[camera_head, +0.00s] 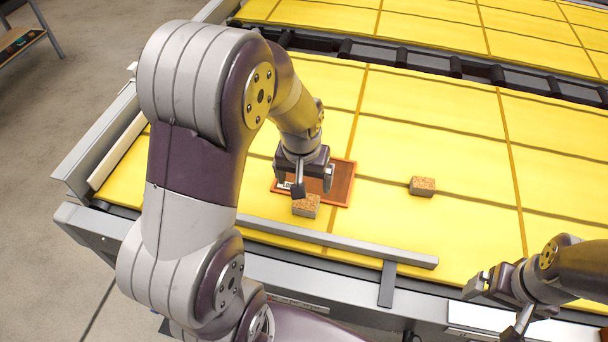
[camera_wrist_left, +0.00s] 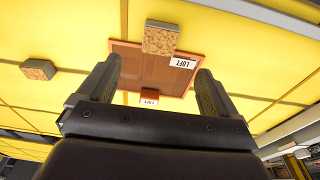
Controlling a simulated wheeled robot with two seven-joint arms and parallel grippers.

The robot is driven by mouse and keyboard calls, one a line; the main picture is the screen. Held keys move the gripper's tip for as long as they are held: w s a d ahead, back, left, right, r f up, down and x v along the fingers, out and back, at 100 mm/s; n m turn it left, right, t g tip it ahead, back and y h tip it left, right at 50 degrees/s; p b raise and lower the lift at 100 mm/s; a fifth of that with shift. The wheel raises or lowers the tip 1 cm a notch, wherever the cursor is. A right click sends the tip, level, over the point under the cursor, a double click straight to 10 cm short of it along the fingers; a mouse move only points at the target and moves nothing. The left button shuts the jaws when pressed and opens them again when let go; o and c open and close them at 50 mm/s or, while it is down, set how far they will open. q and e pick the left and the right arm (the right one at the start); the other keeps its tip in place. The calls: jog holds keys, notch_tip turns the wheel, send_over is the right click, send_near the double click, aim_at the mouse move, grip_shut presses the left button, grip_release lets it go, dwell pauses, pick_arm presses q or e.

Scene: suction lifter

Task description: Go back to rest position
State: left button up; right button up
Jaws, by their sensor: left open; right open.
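My left gripper (camera_head: 312,185) is open above a brown tray with an orange rim (camera_head: 345,190). In the left wrist view its two fingers (camera_wrist_left: 157,88) stand apart with nothing gripped, and the tray (camera_wrist_left: 130,60) shows beyond them with white "LOFT" labels. A tan, speckled block (camera_head: 306,206) lies at the tray's near edge, just below the left gripper in the head view; the same block (camera_wrist_left: 160,38) overlaps the tray rim in the wrist view. My right gripper (camera_head: 500,300) is open and empty at the lower right, near the conveyor's front edge.
A second speckled block (camera_head: 422,186) sits on the yellow conveyor (camera_head: 440,130), right of the tray; it also shows in the wrist view (camera_wrist_left: 38,69). A metal rail (camera_head: 340,240) runs along the front edge.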

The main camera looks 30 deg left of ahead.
pick_arm(q)
jog(key=s+d+m, duration=0.2)
jog(key=s+d, duration=0.3)
jog(key=s, duration=0.3)
jog(key=shift+s+r+m, duration=0.2)
jog(key=shift+r+m, duration=0.2)
jog(key=shift+r, duration=0.05)
jog(key=shift+w, duration=0.1)
